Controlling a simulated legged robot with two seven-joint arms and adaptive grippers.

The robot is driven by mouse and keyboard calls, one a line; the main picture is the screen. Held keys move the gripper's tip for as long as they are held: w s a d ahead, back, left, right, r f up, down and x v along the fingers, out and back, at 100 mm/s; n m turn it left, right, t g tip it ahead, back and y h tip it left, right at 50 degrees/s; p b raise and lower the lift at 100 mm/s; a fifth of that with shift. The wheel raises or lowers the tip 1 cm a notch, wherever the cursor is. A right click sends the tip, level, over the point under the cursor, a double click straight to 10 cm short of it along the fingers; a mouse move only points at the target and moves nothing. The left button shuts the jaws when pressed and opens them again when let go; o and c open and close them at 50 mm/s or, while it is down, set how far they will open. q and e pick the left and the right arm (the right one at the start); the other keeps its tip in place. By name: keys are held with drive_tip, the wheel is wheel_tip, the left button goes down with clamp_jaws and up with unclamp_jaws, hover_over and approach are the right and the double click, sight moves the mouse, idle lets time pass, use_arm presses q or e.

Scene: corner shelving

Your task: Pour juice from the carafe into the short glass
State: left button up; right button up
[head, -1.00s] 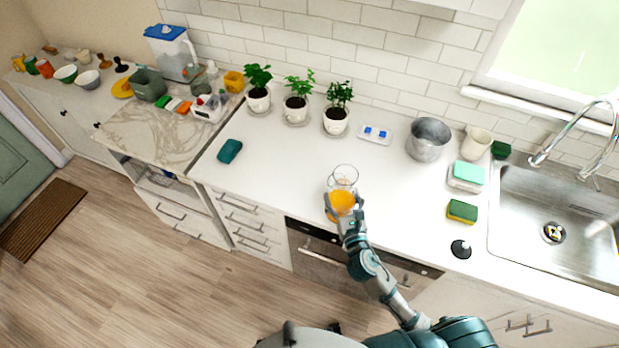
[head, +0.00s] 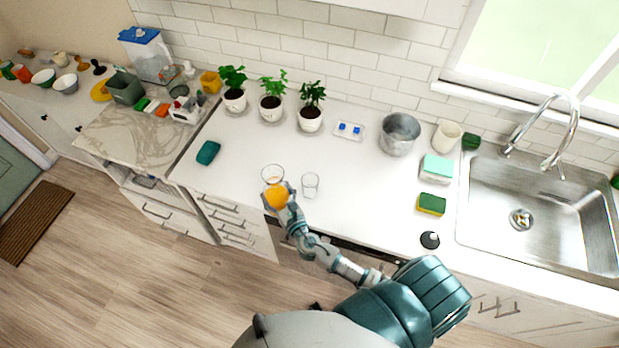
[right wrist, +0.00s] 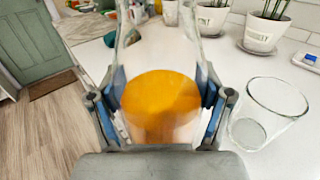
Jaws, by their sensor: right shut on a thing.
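The clear carafe (head: 276,196) holds orange juice in its lower part, and its open top faces up. My right gripper (head: 280,200) is shut on it near the front edge of the white counter. In the right wrist view, the carafe (right wrist: 160,105) stands between the two fingers, and the juice surface looks nearly level. The short glass (head: 310,185) is empty and upright on the counter, just right of the carafe. It also shows in the right wrist view (right wrist: 268,112), beside the right finger and apart from it. My left gripper is not in view.
Three potted plants (head: 271,105) stand along the back wall. A teal cloth (head: 208,153) lies to the left. A metal pot (head: 399,134), a beige cup (head: 447,136), sponges (head: 431,204) and a black stopper (head: 430,240) are right, before the sink (head: 530,200). The counter's middle is clear.

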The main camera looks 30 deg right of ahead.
drive_tip(key=shift+r, duration=0.2)
drive_tip(key=shift+d+m, duration=0.2)
drive_tip(key=shift+m, duration=0.1)
drive_tip(key=shift+s+d+r+m+b, duration=0.1)
drive_tip(key=shift+r+m+b, duration=0.15)
drive_tip(key=shift+m+b, duration=0.4)
drive_tip(key=shift+m, duration=0.75)
drive_tip(key=shift+a+r+m+b, duration=0.15)
drive_tip(key=shift+a+m+b, duration=0.1)
drive_tip(key=shift+m+b, duration=0.8)
drive_tip(key=shift+m, duration=0.15)
drive_tip(key=shift+d+f+m+b, duration=0.2)
drive_tip(key=shift+d+m+b, duration=0.2)
drive_tip(key=shift+m+b, duration=0.5)
drive_tip(key=shift+a+f+m+b, duration=0.2)
drive_tip(key=shift+f+m+b, duration=0.1)
drive_tip(key=shift+m+b, duration=0.65)
drive_tip(key=shift+a+f+m+b, duration=0.3)
drive_tip(key=shift+a+m+b, duration=0.2)
drive_tip(key=shift+m+b, duration=0.5)
drive_tip(key=shift+a+f+m+b, duration=0.2)
drive_tip(key=shift+m+b, duration=0.25)
drive_tip(key=shift+b, duration=0.3)
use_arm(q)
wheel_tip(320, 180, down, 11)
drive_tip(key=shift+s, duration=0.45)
use_arm(e)
drive_tip(key=shift+d+r+m, duration=0.1)
drive_tip(key=shift+r+m, duration=0.2)
drive_tip(key=shift+m, duration=0.3)
